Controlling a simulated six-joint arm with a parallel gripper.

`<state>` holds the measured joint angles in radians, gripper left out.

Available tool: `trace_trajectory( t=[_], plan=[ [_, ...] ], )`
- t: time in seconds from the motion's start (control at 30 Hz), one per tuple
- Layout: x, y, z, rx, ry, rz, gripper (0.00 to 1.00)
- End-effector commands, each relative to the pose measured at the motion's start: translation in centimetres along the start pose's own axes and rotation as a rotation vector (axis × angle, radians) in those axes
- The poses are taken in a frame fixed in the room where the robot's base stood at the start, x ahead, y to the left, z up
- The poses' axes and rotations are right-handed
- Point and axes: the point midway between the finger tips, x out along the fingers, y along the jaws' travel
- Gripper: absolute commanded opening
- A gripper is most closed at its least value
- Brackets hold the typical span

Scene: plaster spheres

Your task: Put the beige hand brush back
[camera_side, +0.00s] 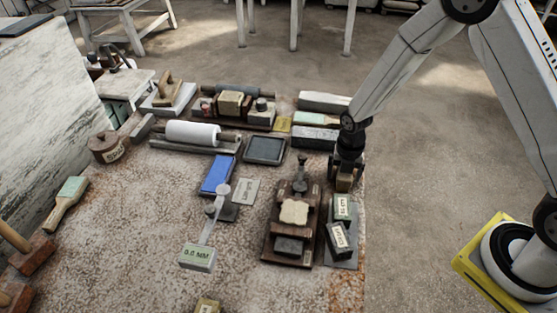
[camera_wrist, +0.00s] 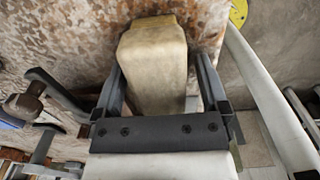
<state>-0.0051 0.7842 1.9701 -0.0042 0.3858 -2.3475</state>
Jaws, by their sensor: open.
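My gripper (camera_side: 347,163) is at the right edge of the rusty table, pointing down, with its fingers apart. A beige block with rounded corners, which looks like the beige hand brush (camera_wrist: 153,60), sits between the two fingers of my gripper (camera_wrist: 158,70) in the wrist view. In the side view only a small tan part of it (camera_side: 344,181) shows below my gripper. I cannot tell whether the fingers touch it, or what it rests on.
A dark stand with labelled blocks (camera_side: 340,238) is just in front of my gripper, with a brown wooden rack (camera_side: 268,250) to its left. Grey boxes (camera_side: 315,138) lie behind.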

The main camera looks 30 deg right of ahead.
Motion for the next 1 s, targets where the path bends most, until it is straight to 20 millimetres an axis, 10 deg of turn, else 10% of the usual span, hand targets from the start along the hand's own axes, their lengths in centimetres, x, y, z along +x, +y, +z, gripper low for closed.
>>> trace_trajectory(
  t=[1.0],
  plan=[
    [-10.7, 0.0, 0.0, 0.0, -0.002, 0.002, 0.94]
  ],
)
